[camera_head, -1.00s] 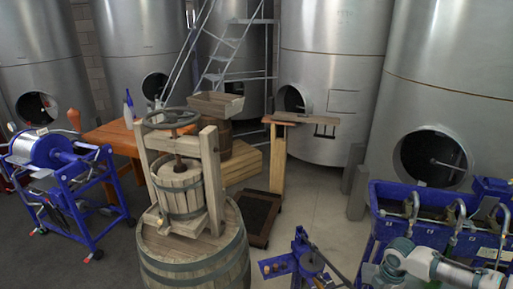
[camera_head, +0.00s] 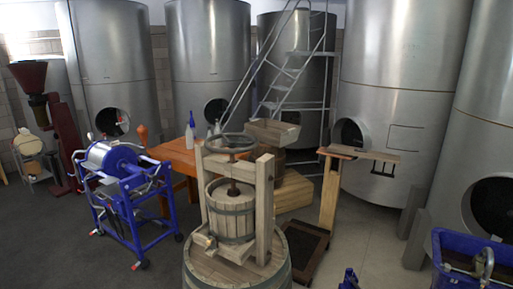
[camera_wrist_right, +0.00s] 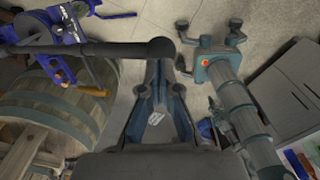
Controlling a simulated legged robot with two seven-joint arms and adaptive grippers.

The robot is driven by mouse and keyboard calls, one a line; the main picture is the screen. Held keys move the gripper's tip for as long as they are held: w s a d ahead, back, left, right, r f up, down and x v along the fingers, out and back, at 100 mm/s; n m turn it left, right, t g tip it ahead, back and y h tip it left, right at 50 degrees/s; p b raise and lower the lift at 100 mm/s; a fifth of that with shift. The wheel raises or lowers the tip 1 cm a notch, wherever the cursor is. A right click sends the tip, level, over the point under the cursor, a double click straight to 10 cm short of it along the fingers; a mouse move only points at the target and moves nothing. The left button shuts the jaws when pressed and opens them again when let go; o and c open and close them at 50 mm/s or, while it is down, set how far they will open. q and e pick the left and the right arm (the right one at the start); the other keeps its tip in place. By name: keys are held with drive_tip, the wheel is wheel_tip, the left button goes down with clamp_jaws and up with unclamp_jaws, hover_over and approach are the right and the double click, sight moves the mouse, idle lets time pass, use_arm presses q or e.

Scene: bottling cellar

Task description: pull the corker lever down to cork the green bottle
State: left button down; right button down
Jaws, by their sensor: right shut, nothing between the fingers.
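A small blue piece of the corker (camera_head: 349,279) shows at the bottom edge of the head view, right of the barrel; the rest is cut off. In the right wrist view, blue metalwork (camera_wrist_right: 62,62) with an orange-yellow handle stands beside a barrel; it appears to be the corker. A dark bar (camera_wrist_right: 85,48) with a rounded end crosses from the left to just beyond my right gripper (camera_wrist_right: 163,68); I cannot tell whether it is the lever. My right gripper is shut and empty. I cannot make out the green bottle. My left gripper is in neither view.
A wooden press (camera_head: 232,212) stands on a barrel (camera_head: 205,279). A blue wheeled machine (camera_head: 118,190) is at left, a blue crate (camera_head: 450,262) at lower right. Steel tanks (camera_head: 400,75) line the back. A grey-and-teal jointed part (camera_wrist_right: 232,95) is close on the wrist view's right.

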idle(0.4)
drive_tip(key=shift+s+f, duration=0.3)
drive_tip(key=shift+f, duration=0.4)
drive_tip(key=shift+s+f, duration=0.3)
drive_tip(key=shift+f, duration=0.4)
drive_tip(key=shift+f+b, duration=0.1)
drive_tip(key=shift+b, duration=0.2)
drive_tip(key=shift+s+f+b, duration=0.15)
drive_tip(key=shift+f+b, duration=0.65)
drive_tip(key=shift+f, duration=0.3)
drive_tip(key=shift+a+f, duration=0.1)
drive_tip(key=shift+f, duration=0.05)
drive_tip(key=shift+s+f+b, duration=0.2)
drive_tip(key=shift+f+b, duration=0.45)
drive_tip(key=shift+f, duration=0.65)
drive_tip(key=shift+f, duration=0.1)
